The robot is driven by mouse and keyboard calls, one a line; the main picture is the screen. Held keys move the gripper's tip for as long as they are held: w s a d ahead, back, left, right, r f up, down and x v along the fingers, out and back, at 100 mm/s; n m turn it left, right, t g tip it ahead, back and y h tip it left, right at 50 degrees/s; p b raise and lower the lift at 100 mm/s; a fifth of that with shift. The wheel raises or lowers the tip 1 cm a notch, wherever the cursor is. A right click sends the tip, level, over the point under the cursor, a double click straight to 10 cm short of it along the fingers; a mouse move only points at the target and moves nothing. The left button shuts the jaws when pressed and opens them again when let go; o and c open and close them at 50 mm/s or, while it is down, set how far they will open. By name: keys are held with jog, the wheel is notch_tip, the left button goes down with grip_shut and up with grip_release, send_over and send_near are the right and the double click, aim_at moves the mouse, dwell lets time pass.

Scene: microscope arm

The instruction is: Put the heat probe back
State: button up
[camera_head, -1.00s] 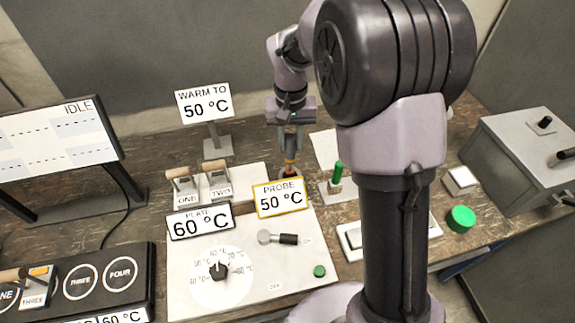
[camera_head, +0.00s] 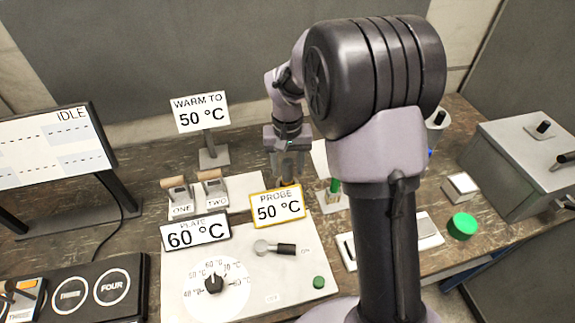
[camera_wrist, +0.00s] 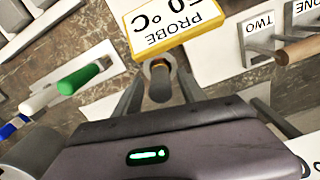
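The yellow-framed PROBE sign (camera_head: 277,206) reads 50 °C and also shows at the top of the wrist view (camera_wrist: 172,22). My gripper (camera_head: 291,170) is low behind this sign. In the wrist view its two fingers (camera_wrist: 160,88) are spread, with a gap on each side of a short grey-brown cylinder. This cylinder (camera_wrist: 160,80) seems to be the heat probe, seen nearly end-on below the sign. In the head view the sign and my gripper hide it, so I cannot tell how it sits in its holder.
The lever (camera_head: 275,248) and dial (camera_head: 214,283) are in front.

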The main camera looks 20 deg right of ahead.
jog(key=shift+r, duration=0.1)
notch_tip(320, 180, up, 12)
jog(key=p, duration=0.4)
jog(key=s+a+r+t, duration=0.2)
jog(key=s+r, duration=0.6)
jog(key=s, duration=0.1)
jog(key=s+a+r+m+t+y, duration=0.1)
jog(key=s+a+m+t+y, duration=0.1)
jog(key=s, duration=1.4)
jog(key=shift+t, duration=0.9)
